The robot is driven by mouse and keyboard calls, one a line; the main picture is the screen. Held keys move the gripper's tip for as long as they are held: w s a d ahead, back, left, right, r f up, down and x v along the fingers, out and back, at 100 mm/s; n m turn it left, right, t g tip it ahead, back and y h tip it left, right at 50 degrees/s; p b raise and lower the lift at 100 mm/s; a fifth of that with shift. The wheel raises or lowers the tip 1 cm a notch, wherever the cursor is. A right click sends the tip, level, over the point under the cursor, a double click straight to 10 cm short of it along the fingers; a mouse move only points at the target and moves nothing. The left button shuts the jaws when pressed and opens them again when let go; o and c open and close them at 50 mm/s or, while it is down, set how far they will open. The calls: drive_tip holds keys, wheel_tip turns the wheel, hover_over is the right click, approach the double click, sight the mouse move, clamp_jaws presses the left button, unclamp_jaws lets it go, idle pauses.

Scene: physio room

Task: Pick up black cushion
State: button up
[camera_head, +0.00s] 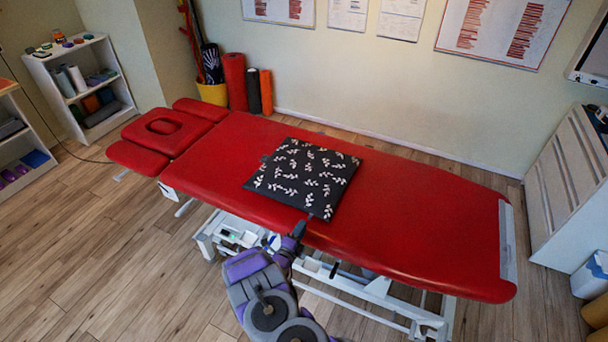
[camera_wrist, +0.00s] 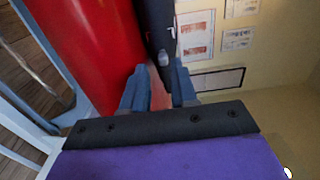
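The black cushion (camera_head: 304,180) with a white leaf pattern lies flat on the red treatment table (camera_head: 420,225), near its middle. My gripper (camera_head: 302,226) is at the table's front edge, close to the cushion's near edge. In the wrist view, my gripper (camera_wrist: 160,72) has its two fingers apart, with a gap between them. The cushion's near edge lines up with this gap.
A low white shelf (camera_head: 80,85) with small items stands at the left. Rolled mats (camera_head: 235,80) and a yellow pot (camera_head: 212,93) stand against the back wall. A white slatted unit (camera_head: 570,170) is at the right. The wooden floor (camera_head: 110,250) at front left is clear.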

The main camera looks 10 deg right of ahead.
sight(307, 226)
drive_tip(key=x, duration=0.4)
drive_tip(key=shift+d+b, duration=0.3)
drive_tip(key=shift+d, duration=0.05)
drive_tip(key=shift+a, duration=0.1)
drive_tip(key=shift+c, duration=0.2)
drive_tip(key=shift+a+r, duration=0.1)
drive_tip(key=c, duration=0.3)
clamp_jaws()
